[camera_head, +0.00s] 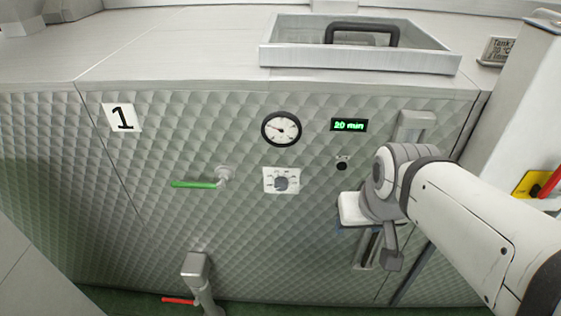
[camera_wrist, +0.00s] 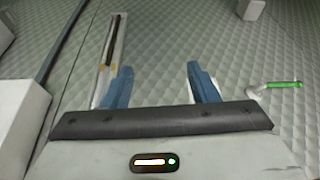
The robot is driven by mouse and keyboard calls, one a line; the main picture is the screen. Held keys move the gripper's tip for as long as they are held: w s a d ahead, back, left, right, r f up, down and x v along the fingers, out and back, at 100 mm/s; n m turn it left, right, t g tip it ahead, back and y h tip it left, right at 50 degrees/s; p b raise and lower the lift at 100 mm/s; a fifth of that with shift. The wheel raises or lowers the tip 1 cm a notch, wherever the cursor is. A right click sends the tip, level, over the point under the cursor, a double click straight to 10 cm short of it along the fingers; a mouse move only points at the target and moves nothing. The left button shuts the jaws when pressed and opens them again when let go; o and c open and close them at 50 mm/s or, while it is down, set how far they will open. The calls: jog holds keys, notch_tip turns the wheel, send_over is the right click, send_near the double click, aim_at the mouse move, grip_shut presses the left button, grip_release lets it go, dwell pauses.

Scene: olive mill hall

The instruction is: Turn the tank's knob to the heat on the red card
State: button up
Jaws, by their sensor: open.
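The tank (camera_head: 130,205) is a large quilted metal box with a "1" label. Its knob (camera_head: 281,181) is a small grey dial on a white scale plate, in the middle of the front face; I cannot read its setting. My gripper (camera_head: 372,245) is to the right of the knob and lower, apart from it, partly hidden behind my own arm. In the wrist view my gripper (camera_wrist: 155,84) shows two blue fingers spread apart with nothing between them. I cannot make out the knob there. No red card is clear; a small grey card (camera_head: 497,50) at the upper right carries small text.
A round gauge (camera_head: 281,129) and a green "20 min" display (camera_head: 349,125) sit above the knob. A green-handled valve (camera_head: 195,183) sticks out left of it, also in the wrist view (camera_wrist: 280,85). A red-handled outlet (camera_head: 195,275) stands below. A metal hatch (camera_head: 290,57) is on top.

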jog(key=shift+o, duration=0.5)
jog(key=w+a+f+n+t+y+b, duration=0.2)
jog(key=w+a+f+n+t+b, duration=0.3)
jog(key=w+a+f+b, duration=0.5)
jog(key=w+a+t+b, duration=0.1)
jog(key=w+a, duration=0.1)
jog(key=w, duration=0.1)
jog(key=shift+f+t+y, duration=0.3)
jog(key=shift+t+y, duration=0.1)
jog(key=n+t+h+b, duration=0.2)
jog(key=t+h+b, duration=0.2)
jog(key=t+b, duration=0.5)
send_near(281, 186)
jog(key=w+r+g+b, duration=0.1)
jog(key=g+b, duration=0.1)
jog(key=w, duration=0.7)
jog(key=shift+d+r+b, duration=0.1)
jog(key=shift+r+b, duration=0.15)
jog(key=shift+b, duration=0.15)
jog(key=shift+c, duration=0.5)
jog(key=c, duration=0.9)
